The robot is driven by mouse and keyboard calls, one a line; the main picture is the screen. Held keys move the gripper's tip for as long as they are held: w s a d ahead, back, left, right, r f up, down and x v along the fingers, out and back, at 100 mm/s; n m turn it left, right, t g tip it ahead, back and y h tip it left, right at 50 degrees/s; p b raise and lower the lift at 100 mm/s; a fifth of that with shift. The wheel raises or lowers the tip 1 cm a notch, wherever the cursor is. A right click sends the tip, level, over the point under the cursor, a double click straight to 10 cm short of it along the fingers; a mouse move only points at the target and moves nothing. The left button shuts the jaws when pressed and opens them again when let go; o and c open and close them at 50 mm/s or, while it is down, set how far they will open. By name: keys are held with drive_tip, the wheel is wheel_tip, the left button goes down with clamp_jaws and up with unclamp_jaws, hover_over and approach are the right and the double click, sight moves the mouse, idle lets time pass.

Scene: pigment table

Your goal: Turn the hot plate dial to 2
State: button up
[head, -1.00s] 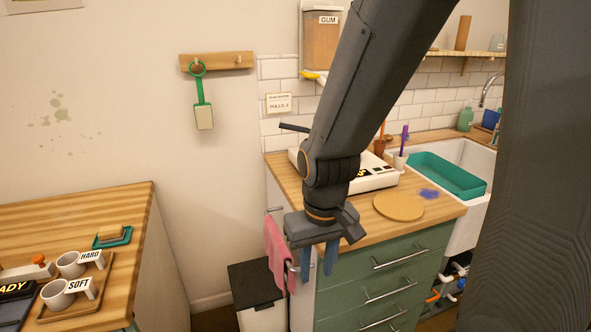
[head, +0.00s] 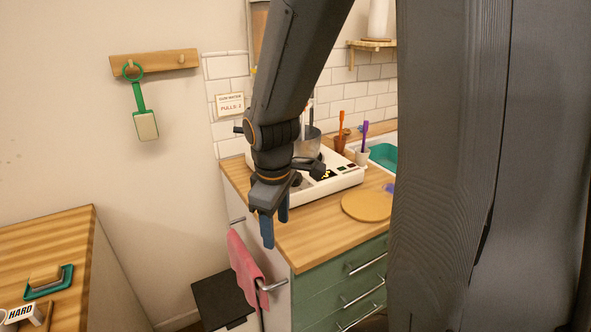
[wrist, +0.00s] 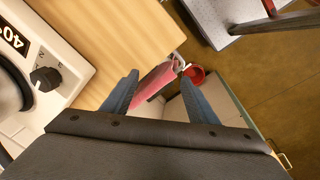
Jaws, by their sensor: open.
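The white hot plate (head: 345,182) stands on the wooden counter, partly hidden behind my arm in the head view. In the wrist view its body (wrist: 75,72) fills the left side. Its black dial (wrist: 45,79) has small marks around it that are too small to read, beside a dark display showing "40" (wrist: 14,38). My gripper (head: 275,232) is open and empty, pointing down near the counter's left front edge. In the wrist view its blue fingers (wrist: 162,76) are apart, well right of the dial and not touching it.
A grey vessel (head: 308,147) sits on the hot plate. A round wooden board (head: 367,205) lies in front of it, and cups with brushes (head: 362,157) stand to its right. A pink towel (head: 246,267) hangs on a rail below my gripper. A dark-lidded bin (head: 222,297) stands on the floor.

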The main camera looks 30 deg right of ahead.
drive_tip(key=w+d+r+n+t+h+p, duration=0.1)
drive_tip(key=w+d+r+n, duration=0.3)
drive_tip(key=w+d+n, duration=0.45)
drive_tip(key=w+d+r+n+t+h+p, duration=0.1)
drive_tip(key=w+d+r+n, duration=0.3)
drive_tip(key=n, duration=0.7)
drive_tip(key=shift+w+a+p+x, duration=0.1)
drive_tip(key=shift+w+a+x, duration=0.1)
drive_tip(key=shift+x, duration=0.9)
drive_tip(key=shift+w+a+p+x, duration=0.1)
drive_tip(key=shift+w+p+x, duration=0.1)
drive_tip(key=shift+x, duration=0.85)
drive_tip(key=shift+w+a+p+x, duration=0.1)
drive_tip(key=shift+w+a+x, duration=0.1)
drive_tip(key=shift+x, duration=0.9)
drive_tip(key=shift+r, duration=0.1)
drive_tip(key=c, duration=1)
drive_tip(key=shift+m, duration=0.25)
drive_tip(key=shift+c, duration=0.2)
